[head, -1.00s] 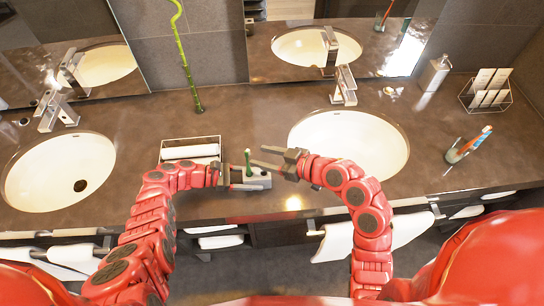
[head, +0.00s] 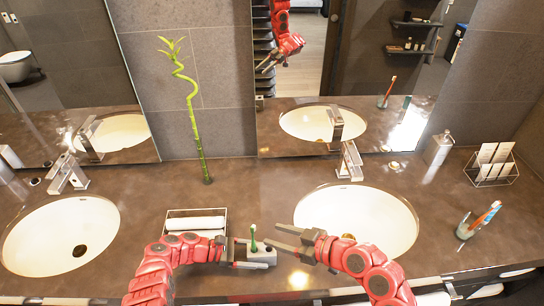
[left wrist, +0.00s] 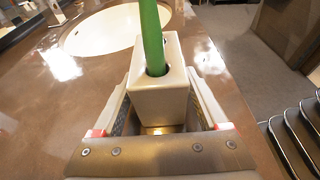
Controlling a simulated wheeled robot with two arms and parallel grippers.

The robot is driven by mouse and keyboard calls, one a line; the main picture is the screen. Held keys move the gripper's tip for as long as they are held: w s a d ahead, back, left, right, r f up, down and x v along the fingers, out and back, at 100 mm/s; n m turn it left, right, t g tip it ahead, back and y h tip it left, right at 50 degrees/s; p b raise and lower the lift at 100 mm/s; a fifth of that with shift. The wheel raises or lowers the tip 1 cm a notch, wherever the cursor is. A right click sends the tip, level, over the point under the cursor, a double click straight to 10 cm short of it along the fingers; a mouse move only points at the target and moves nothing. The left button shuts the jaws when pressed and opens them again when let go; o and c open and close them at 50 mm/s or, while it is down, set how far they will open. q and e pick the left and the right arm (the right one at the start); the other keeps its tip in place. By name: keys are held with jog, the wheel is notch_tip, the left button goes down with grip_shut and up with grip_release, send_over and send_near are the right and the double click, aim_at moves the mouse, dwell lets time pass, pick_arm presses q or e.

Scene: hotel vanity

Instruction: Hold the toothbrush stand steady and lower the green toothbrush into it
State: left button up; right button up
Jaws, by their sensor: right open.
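The toothbrush stand (head: 264,259) is a small pale block with a round hole, near the counter's front edge. My left gripper (head: 250,257) is shut on it, with one finger along each side in the left wrist view. The green toothbrush (head: 254,238) stands nearly upright in the stand. In the left wrist view the green handle (left wrist: 151,38) goes into the hole of the stand (left wrist: 161,102); its lower end is hidden inside. My right gripper (head: 271,235) is open and empty, just right of the toothbrush and apart from it.
A towel tray (head: 196,212) lies behind my left gripper. Sinks lie at left (head: 60,236) and right (head: 358,214). A bamboo stalk (head: 196,130) stands at the back. A glass with toothbrushes (head: 466,227) and a card rack (head: 491,170) are at right.

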pick_arm(q)
jog(key=shift+o, duration=1.2)
jog(key=shift+r, duration=0.15)
